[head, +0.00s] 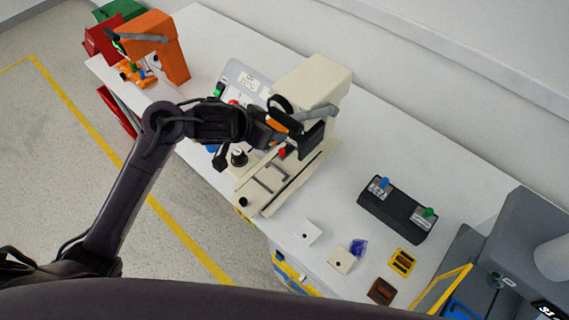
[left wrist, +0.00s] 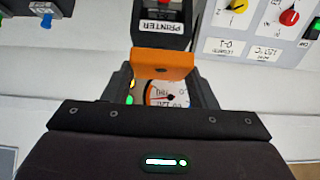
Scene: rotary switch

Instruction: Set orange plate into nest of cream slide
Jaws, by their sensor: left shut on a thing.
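My left gripper (head: 292,132) is over the cream machine (head: 318,82) and is shut on the orange plate (head: 279,126). In the left wrist view the orange plate (left wrist: 165,64) sticks out between the two fingers of my gripper (left wrist: 165,88). In the head view most of the plate is hidden by the gripper. The cream slide (head: 270,180) lies on the machine's base, below and in front of the gripper, with dark slots or rails on it. The plate appears to be above the slide; I cannot make out the nest. My right gripper is not in view.
A red knob (head: 282,153) and a black knob (head: 238,158) stand close to the slide. An orange machine (head: 160,45) is at the far left. A dark switch box (head: 397,209), white plates (head: 305,233) and a yellow part (head: 402,262) lie on the table's right half.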

